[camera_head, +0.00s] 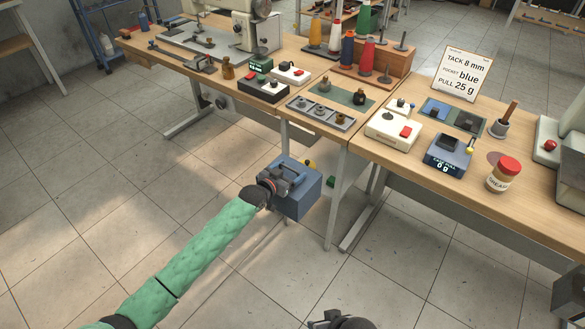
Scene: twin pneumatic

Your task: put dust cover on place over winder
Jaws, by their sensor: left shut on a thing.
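My left gripper (275,184), at the end of the green-sleeved arm, is shut on the top of a blue box-shaped dust cover (300,199). The cover hangs in front of the tables, below the tabletop and clear of it. A cream box with a dark spindle and a red button (393,129), which looks like the winder, stands on the right table, up and to the right of the cover. Its top is bare. A dark gripper part (340,320), seemingly my right one, is cut off at the bottom edge; its fingers are unclear.
Near the cream box are a blue scale (447,154), a red-lidded jar (503,173) and a sign (463,74). A tray of small parts (320,113), smaller red-button devices (263,89) and thread cones (347,48) crowd the left table. The floor in front is mostly clear.

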